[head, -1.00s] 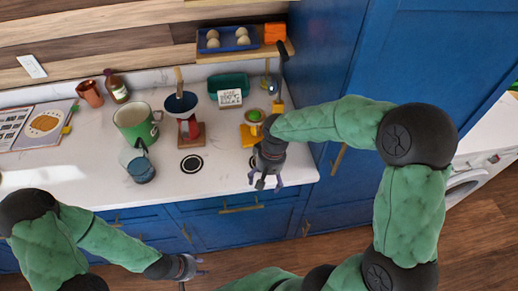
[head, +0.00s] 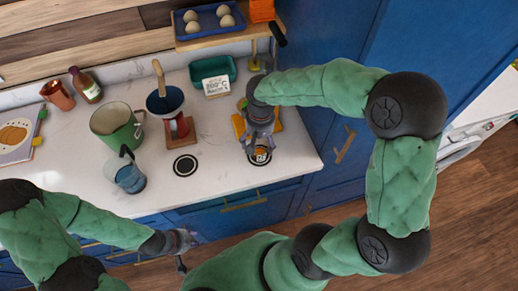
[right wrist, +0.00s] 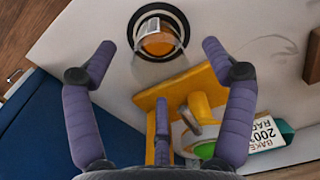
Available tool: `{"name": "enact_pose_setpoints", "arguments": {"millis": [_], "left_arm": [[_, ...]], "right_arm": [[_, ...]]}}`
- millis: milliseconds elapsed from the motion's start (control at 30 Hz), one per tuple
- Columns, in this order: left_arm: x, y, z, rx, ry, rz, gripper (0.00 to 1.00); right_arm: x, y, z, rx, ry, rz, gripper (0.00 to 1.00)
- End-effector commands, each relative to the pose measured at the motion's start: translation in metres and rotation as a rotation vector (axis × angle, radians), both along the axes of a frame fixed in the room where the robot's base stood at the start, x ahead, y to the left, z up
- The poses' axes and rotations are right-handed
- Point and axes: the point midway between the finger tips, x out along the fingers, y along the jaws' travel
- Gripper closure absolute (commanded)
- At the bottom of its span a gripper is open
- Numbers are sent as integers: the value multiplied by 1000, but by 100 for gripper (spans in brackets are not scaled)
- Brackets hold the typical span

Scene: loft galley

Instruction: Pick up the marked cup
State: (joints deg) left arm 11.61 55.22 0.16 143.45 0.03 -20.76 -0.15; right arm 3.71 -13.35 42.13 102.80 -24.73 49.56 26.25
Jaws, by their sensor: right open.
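A small clear cup with a pale printed label and amber contents (right wrist: 158,40) stands on a black-ringed round spot on the counter. In the head view the cup (head: 261,155) is partly hidden by my right gripper. My right gripper (head: 259,150) is open and empty above it, pointing down. In the right wrist view two fingers of the right gripper (right wrist: 160,58) are spread to either side of the cup, with the third finger lower down; no contact shows. My left gripper (head: 186,250) is low in front of the counter, its fingers apart and empty.
A yellow stand (right wrist: 175,100) is close to the cup and right gripper. A red stand with a dark blue bowl (head: 165,104), green pot (head: 112,130), blue-tinted jug (head: 130,180) and teal tray with a sign (head: 229,69) stand on the counter. A bare ringed spot (head: 185,165) lies left.

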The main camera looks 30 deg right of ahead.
Motion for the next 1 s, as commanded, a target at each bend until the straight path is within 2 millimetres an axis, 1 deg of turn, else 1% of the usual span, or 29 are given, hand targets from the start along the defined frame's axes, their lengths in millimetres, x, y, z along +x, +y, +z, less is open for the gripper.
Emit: {"name": "enact_pose_setpoints", "arguments": {"millis": [33, 167, 267, 500, 600, 833, 867, 900, 967, 1000], "left_arm": [[0, 0, -1, 0, -1, 0, 60], [0, 0, -2, 0, -1, 0, 60], [0, 0, -4, 0, -1, 0, 60], [0, 0, -13, 0, -1, 0, 60], [0, 0, -15, 0, -1, 0, 60], [0, 0, -14, 0, -1, 0, 60], [0, 0, -14, 0, -1, 0, 60], [0, 0, -14, 0, -1, 0, 60], [0, 0, -14, 0, -1, 0, 60], [0, 0, -14, 0, -1, 0, 60]], "right_arm": [[0, 0, -4, -1, 1, 0, 17], [0, 0, -9, 0, 0, 0, 17], [0, -1, -16, 0, 1, 0, 17], [0, -3, -50, 0, 2, 0, 17], [0, -3, -58, 0, 2, 0, 17], [1, -3, -59, 1, 0, 0, 17], [1, -3, -59, 1, 0, 0, 25], [1, -3, -58, 1, 0, 0, 36], [1, -3, -58, 1, 0, 0, 53], [1, -3, -58, 1, 0, 0, 64]]}}
